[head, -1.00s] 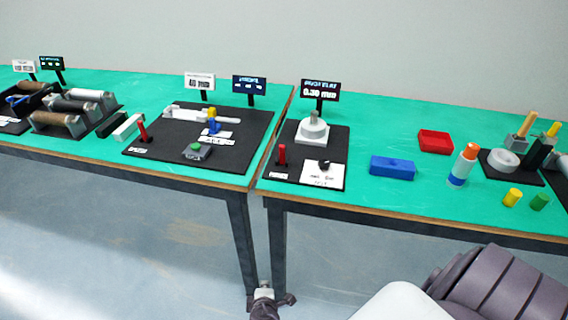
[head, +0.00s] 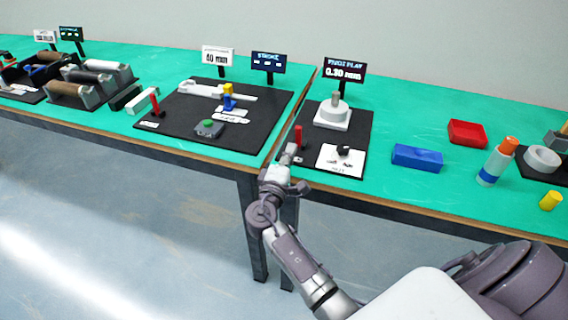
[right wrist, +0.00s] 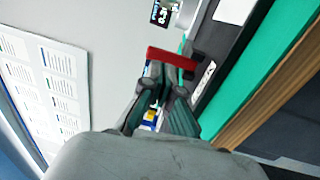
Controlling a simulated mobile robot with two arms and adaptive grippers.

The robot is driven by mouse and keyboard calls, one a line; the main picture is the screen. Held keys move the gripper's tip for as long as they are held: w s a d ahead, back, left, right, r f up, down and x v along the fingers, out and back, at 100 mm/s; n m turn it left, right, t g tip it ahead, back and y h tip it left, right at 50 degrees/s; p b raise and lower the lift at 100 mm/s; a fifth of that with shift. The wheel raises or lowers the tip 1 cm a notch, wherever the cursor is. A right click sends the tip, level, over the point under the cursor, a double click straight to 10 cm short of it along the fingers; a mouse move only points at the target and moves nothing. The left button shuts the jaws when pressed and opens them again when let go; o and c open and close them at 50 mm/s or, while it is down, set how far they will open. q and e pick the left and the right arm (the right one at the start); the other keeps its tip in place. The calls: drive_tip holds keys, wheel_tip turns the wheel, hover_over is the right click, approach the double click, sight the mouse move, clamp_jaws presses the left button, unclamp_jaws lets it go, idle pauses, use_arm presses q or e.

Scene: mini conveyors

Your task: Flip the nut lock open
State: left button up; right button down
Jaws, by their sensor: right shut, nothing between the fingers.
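A red lever (head: 298,136) stands upright at the front left of a black board (head: 361,126); its label is too small to read. A grey round pivot on a white block (head: 332,114) sits behind it. My right gripper (head: 290,154) is at the board's front edge, close to the lever. In the right wrist view the red lever (right wrist: 172,59) crosses just past the fingertips of the right gripper (right wrist: 160,78), which is shut and empty. I cannot tell whether they touch. My left gripper is not in view.
A white card with a black knob (head: 343,151) lies right of the lever. A display (head: 345,70) reading 0.30 mm stands behind. A second board (head: 262,112) is left.

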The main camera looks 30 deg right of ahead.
sight(298, 133)
drive_tip(key=x, duration=0.4)
drive_tip(key=shift+p, duration=0.4)
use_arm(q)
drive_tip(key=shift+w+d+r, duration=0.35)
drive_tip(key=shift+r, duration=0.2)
use_arm(e)
drive_tip(key=shift+w+d, duration=0.25)
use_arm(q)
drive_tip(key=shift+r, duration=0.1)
use_arm(e)
drive_tip(key=shift+r, duration=0.1)
